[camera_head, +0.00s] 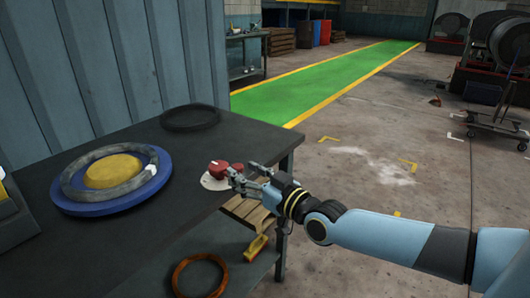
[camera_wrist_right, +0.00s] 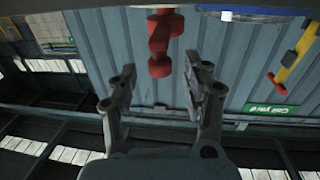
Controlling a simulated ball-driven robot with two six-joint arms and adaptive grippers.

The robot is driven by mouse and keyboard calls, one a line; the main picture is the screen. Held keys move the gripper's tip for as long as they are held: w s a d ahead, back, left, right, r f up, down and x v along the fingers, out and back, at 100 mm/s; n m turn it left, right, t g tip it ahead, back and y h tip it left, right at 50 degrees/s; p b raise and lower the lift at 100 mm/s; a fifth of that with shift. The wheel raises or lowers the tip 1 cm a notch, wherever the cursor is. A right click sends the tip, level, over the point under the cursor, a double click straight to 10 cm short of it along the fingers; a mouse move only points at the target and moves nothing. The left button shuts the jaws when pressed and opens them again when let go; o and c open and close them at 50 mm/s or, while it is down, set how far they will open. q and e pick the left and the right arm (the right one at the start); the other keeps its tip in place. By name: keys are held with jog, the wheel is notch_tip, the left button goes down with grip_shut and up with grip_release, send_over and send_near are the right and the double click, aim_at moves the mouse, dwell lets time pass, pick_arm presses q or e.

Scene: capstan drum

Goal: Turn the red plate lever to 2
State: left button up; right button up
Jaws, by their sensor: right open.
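The red plate lever (camera_head: 222,168) stands on a pale round plate (camera_head: 213,183) near the right edge of the dark table. Any numbers on the plate are too small to read. My right gripper (camera_head: 234,178) is at the lever's right side, with its fingers pointing at it. In the right wrist view the red lever (camera_wrist_right: 160,45) appears ahead of the open right gripper (camera_wrist_right: 162,78), roughly in line with the gap between the fingers. I see no contact. My left gripper is in neither view.
A blue disc (camera_head: 110,207) with a yellow dome and a grey ring lies on the table's left. A black ring (camera_head: 190,117) lies at the back. A yellow handle (camera_head: 257,246) sticks out below the front edge, near an orange-brown ring (camera_head: 199,262).

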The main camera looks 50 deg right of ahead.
jog(key=s, duration=0.9)
jog(key=shift+a, duration=0.25)
